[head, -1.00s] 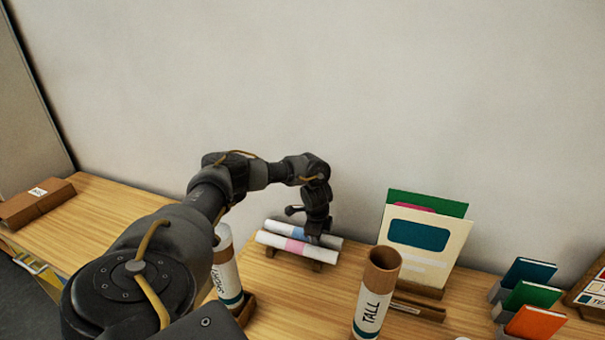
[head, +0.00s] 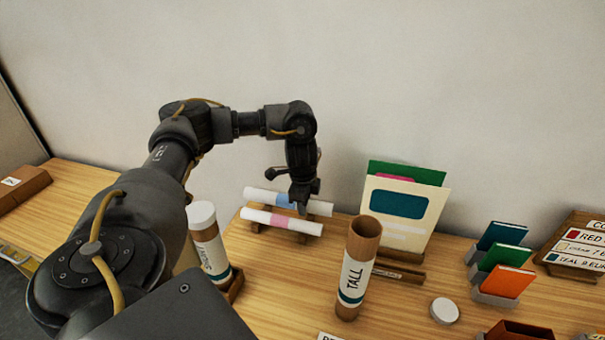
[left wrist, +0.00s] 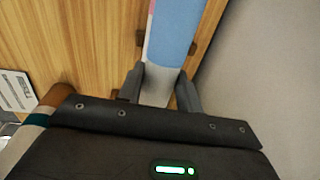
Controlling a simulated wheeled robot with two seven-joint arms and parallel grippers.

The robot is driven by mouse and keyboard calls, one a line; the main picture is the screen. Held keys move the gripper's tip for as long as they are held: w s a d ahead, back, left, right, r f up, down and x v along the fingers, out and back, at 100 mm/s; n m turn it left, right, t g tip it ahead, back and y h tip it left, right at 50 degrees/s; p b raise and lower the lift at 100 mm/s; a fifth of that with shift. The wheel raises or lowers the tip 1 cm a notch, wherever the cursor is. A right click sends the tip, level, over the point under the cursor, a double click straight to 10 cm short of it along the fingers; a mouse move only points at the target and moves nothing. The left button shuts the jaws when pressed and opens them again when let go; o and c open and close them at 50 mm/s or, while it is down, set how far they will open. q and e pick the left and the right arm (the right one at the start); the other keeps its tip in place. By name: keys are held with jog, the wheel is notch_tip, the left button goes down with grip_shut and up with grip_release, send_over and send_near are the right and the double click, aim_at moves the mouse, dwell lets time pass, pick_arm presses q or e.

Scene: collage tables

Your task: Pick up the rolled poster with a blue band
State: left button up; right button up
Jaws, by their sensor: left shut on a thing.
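The rolled poster with a blue band (head: 263,196) is white, with its blue band partly covered by my left gripper (head: 300,204). The gripper comes down from above and is shut on this poster near its middle. In the left wrist view the blue band (left wrist: 170,42) runs away from between the two fingers (left wrist: 160,85). The poster looks slightly raised above the wooden rack (head: 303,238). A white rolled poster with a pink band (head: 262,217) lies on the rack in front of it. My right gripper is not in view.
A tube marked TALL (head: 352,285) stands right of the rack, and a capped tube (head: 208,240) stands left. Upright cards (head: 402,212) stand behind, near the wall. Small coloured booklets (head: 506,282) and a white lid (head: 445,310) are at right.

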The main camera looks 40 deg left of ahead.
pick_arm(q)
jog(key=s+d+r, duration=0.3)
jog(key=s+d, duration=0.1)
jog(key=d, duration=0.1)
jog(key=shift+s+d, duration=0.15)
jog(key=shift+d, duration=0.05)
